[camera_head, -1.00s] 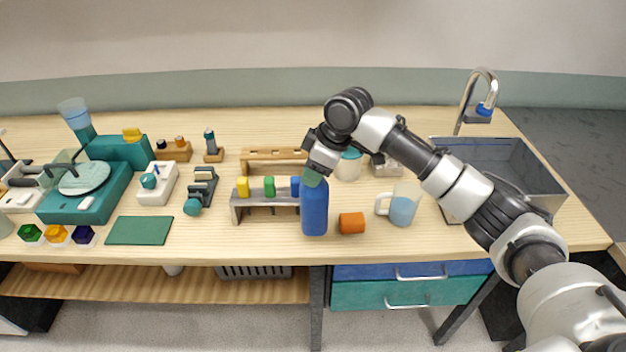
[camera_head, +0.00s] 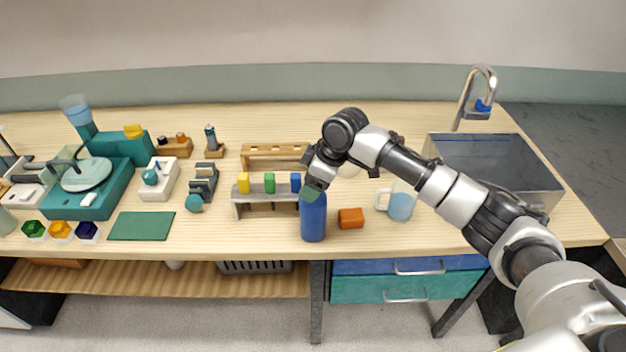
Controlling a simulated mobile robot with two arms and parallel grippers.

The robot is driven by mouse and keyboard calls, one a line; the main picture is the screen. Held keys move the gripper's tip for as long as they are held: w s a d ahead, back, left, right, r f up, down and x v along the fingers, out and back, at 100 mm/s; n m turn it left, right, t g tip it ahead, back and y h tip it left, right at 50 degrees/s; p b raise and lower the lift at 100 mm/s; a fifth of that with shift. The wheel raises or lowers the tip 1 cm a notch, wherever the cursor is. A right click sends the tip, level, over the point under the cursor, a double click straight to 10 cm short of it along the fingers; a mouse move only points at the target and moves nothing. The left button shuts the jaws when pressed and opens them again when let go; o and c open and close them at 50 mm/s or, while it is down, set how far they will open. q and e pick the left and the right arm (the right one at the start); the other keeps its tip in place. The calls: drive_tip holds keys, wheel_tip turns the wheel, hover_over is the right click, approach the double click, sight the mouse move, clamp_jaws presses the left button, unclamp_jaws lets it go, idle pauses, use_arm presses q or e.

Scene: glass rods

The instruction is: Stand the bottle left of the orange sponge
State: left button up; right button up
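The blue bottle (camera_head: 313,222) is upright near the front edge of the table, just left of the orange sponge (camera_head: 351,218) and slightly nearer the front, with a small gap between them. My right gripper (camera_head: 313,192) is at the top of the bottle and shut on it; the fingers hide the bottle's top. I cannot tell for sure whether the bottle's base touches the table. My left gripper is not in view.
A grey rack (camera_head: 264,204) with coloured blocks stands close behind and left of the bottle. A mug (camera_head: 401,206) is right of the sponge, and a sink (camera_head: 490,165) is further right. A green mat (camera_head: 141,226) lies at left.

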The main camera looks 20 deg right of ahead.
drive_tip(key=shift+r, duration=0.1)
drive_tip(key=b+v, duration=0.2)
drive_tip(key=v, duration=1)
drive_tip(key=shift+a, duration=0.1)
